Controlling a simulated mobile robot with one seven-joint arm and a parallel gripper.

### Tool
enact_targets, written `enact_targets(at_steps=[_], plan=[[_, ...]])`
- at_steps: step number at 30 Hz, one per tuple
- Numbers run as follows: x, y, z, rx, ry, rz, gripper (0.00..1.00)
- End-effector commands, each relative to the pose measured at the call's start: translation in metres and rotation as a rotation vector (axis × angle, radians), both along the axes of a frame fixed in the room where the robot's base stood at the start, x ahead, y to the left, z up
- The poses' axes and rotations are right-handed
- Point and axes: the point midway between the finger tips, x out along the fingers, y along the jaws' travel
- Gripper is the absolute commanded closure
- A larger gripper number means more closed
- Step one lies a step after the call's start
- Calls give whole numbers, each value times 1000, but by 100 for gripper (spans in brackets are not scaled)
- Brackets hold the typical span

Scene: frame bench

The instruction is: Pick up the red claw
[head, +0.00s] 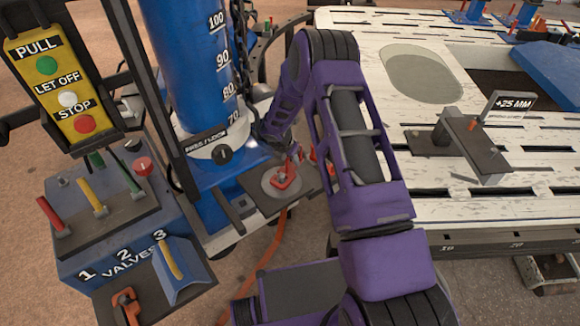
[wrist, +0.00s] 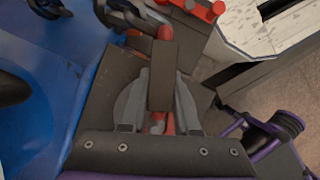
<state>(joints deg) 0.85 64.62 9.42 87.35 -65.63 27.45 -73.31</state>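The red claw (head: 284,178) sits on a round grey disc on the dark plate at the foot of the blue column. My gripper (head: 291,152) is just above and behind it, tilted down, and looks small and dark there. In the wrist view my gripper's grey fingers (wrist: 160,85) flank a dark bar, which covers the space between their tips. A bit of red shows between the finger bases, and a rounded red end shows beyond the bar. I cannot tell which red part is the claw's there, or whether the fingers touch anything.
The blue column (head: 185,70) stands close to my gripper. A valve box (head: 130,215) with coloured levers is at the left, below a yellow control panel (head: 68,95). A white slotted bench (head: 440,145) at the right carries a dark "+25 MM" block (head: 470,140). An orange hose (head: 262,262) lies on the ground.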

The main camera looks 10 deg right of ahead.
Motion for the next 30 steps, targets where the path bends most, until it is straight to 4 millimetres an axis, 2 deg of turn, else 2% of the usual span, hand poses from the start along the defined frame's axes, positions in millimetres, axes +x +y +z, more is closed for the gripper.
enact_targets(at_steps=[1,4,5,30], plan=[[0,0,0,0,0,0,81],[0,0,0,0,0,0,99],[0,0,0,0,0,0,100],[0,0,0,0,0,0,100]])
